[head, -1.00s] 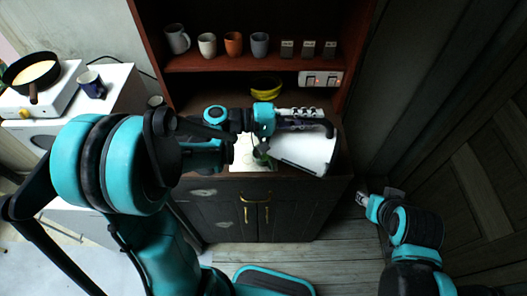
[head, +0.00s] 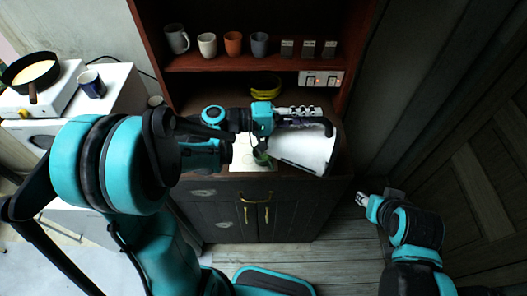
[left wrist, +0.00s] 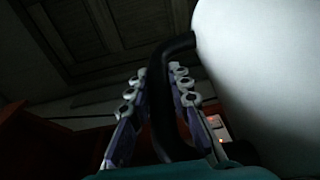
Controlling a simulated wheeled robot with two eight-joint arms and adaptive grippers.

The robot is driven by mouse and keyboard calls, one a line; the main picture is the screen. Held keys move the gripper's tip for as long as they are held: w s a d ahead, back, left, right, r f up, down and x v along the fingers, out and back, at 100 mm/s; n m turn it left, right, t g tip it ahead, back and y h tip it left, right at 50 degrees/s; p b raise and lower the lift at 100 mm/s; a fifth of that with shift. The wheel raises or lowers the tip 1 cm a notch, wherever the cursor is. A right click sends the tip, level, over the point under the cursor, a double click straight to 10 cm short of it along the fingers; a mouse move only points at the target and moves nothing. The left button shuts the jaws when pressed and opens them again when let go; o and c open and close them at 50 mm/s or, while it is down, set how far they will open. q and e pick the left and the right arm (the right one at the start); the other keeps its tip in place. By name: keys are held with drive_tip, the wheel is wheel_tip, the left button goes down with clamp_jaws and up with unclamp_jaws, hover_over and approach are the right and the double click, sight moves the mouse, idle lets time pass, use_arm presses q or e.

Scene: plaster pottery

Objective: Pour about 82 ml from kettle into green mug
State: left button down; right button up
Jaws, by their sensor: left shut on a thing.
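The white kettle (head: 305,150) with a black handle is tilted in the head view, held above the cabinet top with its spout side toward the left. My left gripper (head: 297,112) is shut on its handle. In the left wrist view the two fingers (left wrist: 160,90) close around the black handle (left wrist: 160,115), beside the white kettle body (left wrist: 265,80). The green mug (head: 263,158) stands under the spout and is mostly hidden by the arm and kettle. I cannot see a stream or the mug's fill. My right gripper (head: 364,200) is low at the right, away from both; its jaws are unclear.
A shelf above holds several mugs (head: 232,43) and small dark boxes (head: 308,48). A switch panel (head: 321,79) is on the back wall. At left are a pan (head: 32,70) and a blue mug (head: 91,84).

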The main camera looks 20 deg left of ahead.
sight(328, 130)
use_arm(q)
drive_tip(key=d+f+p, duration=0.1)
drive_tip(key=d, duration=0.1)
drive_tip(key=d+y+p, duration=0.1)
drive_tip(key=d, duration=0.1)
drive_tip(key=d+f+m+g+y+p, duration=0.1)
drive_tip(key=d, duration=0.1)
drive_tip(key=shift+s+d+f, duration=0.15)
drive_tip(key=shift+f, duration=0.15)
drive_tip(key=shift+f+y, duration=0.15)
drive_tip(key=shift+y, duration=0.25)
drive_tip(key=shift+d+y+p, duration=0.4)
drive_tip(key=shift+d+p, duration=0.05)
drive_tip(key=shift+p, duration=0.15)
drive_tip(key=shift+d+f, duration=0.1)
drive_tip(key=shift+d, duration=0.05)
drive_tip(key=shift+d+f, duration=0.1)
drive_tip(key=shift+d, duration=0.1)
drive_tip(key=shift+a, duration=0.1)
idle(0.3)
